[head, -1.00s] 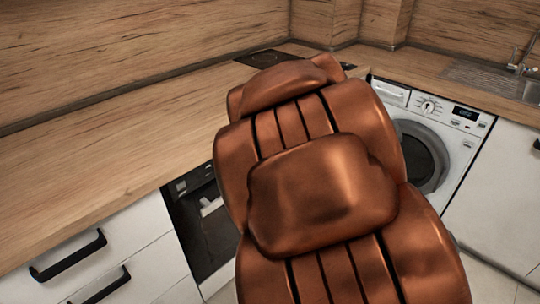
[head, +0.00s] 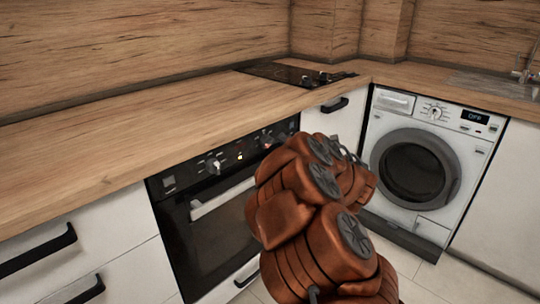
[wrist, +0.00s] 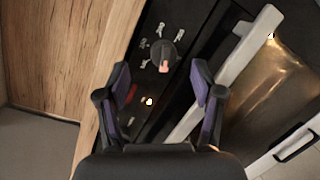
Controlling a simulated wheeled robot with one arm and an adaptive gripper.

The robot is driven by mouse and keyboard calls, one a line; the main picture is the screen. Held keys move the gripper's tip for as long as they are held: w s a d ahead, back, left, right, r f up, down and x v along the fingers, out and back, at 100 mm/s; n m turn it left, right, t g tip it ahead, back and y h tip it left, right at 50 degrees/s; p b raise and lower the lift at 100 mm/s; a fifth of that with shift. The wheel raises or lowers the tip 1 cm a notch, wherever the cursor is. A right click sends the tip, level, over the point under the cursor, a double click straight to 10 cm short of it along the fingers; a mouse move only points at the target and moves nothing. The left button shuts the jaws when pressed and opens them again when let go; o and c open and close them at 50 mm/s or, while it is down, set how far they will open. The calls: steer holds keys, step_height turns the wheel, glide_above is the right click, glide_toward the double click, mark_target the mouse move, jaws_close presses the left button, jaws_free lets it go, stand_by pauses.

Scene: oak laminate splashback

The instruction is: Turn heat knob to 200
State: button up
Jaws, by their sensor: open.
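The oven's black control panel (head: 230,158) runs under the counter edge in the head view. It has a pale knob (head: 213,166) at the left and small lit spots further right. In the wrist view a round dark knob (wrist: 161,56) with a pinkish-orange pointer sits on the panel, with small pale marks around it. I cannot read a number or tell for sure that this is the heat knob. My gripper (wrist: 160,78) is open and empty, its two fingers on either side of the line to this knob, apparently short of it. My arm hides part of the panel in the head view.
The oven handle (head: 222,198) juts out below the panel and also shows in the wrist view (wrist: 225,75). The wooden counter (head: 130,130) overhangs above it. A black hob (head: 290,75) lies on the counter. A washing machine (head: 415,170) stands to the right.

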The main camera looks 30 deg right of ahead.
mark_target(270, 144)
steer(key=shift+n+y, duration=0.7)
steer(key=shift+y, duration=0.1)
steer(key=shift+w+a+f+b, duration=0.2)
steer(key=shift+w+a+f, duration=0.15)
steer(key=shift+w, duration=0.85)
steer(key=shift+w+a+f+b, duration=0.25)
steer(key=shift+w+a, duration=0.1)
steer(key=shift+w, duration=0.9)
steer(key=shift+w+a+f+b, duration=0.15)
steer(key=shift+w+a+f, duration=0.2)
steer(key=shift+w, duration=0.85)
steer(key=shift+r, duration=0.1)
steer(key=c, duration=1.1)
